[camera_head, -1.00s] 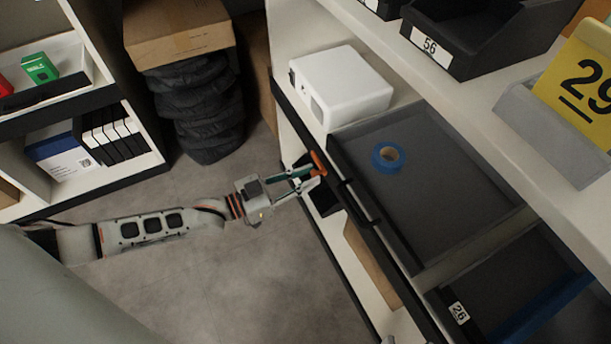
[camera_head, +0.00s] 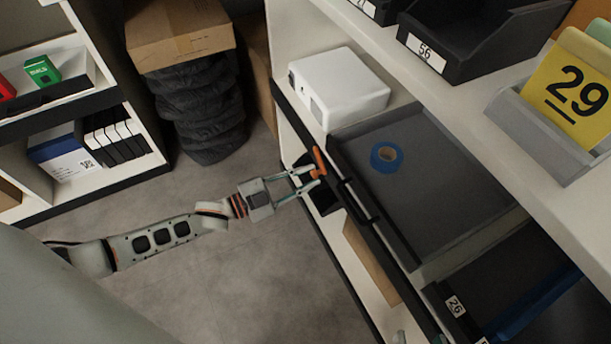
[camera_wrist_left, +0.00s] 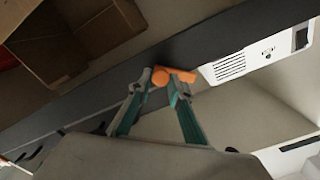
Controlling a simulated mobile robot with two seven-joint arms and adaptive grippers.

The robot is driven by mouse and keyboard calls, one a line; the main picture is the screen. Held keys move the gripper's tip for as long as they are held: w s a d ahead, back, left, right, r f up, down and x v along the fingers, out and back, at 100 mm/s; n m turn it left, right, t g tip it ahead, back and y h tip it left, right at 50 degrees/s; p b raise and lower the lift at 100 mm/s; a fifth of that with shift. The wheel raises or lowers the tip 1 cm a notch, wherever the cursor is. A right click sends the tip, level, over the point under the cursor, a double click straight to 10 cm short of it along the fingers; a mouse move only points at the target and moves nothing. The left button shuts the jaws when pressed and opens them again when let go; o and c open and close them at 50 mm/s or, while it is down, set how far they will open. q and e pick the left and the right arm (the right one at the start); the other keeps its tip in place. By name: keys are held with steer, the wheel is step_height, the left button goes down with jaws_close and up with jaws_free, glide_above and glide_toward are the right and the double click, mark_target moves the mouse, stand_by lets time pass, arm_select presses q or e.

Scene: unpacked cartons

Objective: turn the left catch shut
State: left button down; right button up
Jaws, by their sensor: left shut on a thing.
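The left catch is an orange lever (camera_head: 319,161) on the dark front edge of the shelf, at the left end of the grey drawer (camera_head: 455,170). In the left wrist view the orange catch (camera_wrist_left: 166,74) shows between and just beyond the fingertips. My left gripper (camera_head: 312,174) reaches in from the left and is shut on the catch. Its two green-sided fingers also show in the left wrist view (camera_wrist_left: 162,80), one on each side of the orange part. The fingertips partly cover the catch. My right gripper is not in view.
A blue tape roll (camera_head: 387,156) lies in the drawer, which has a dark handle (camera_head: 361,204). A white box (camera_head: 345,85) stands on the shelf behind the catch. Dark bins and a yellow 29 card (camera_head: 578,95) are at upper right. Open floor (camera_head: 225,285) lies below my arm.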

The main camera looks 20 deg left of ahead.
arm_select(q)
steer(key=m, duration=0.2)
steer(key=shift+m, duration=0.4)
steer(key=shift+s+f+m, duration=0.1)
steer(key=shift+f+m, duration=0.05)
steer(key=shift+m, duration=0.75)
steer(key=m+b, duration=0.1)
steer(key=m, duration=0.3)
steer(key=shift+m, duration=0.9)
arm_select(e)
steer(key=shift+s+a+f+m+y, duration=0.15)
steer(key=shift+s+a+m, duration=0.1)
steer(key=shift+a+m, duration=0.3)
steer(key=shift+s+a+f+m+y, duration=0.2)
steer(key=shift+a+m, duration=0.15)
steer(key=shift+a, duration=0.25)
steer(key=shift+r, duration=0.1)
arm_select(q)
steer(key=c, duration=1.9)
jaws_free()
arm_select(e)
steer(key=shift+d, duration=0.15)
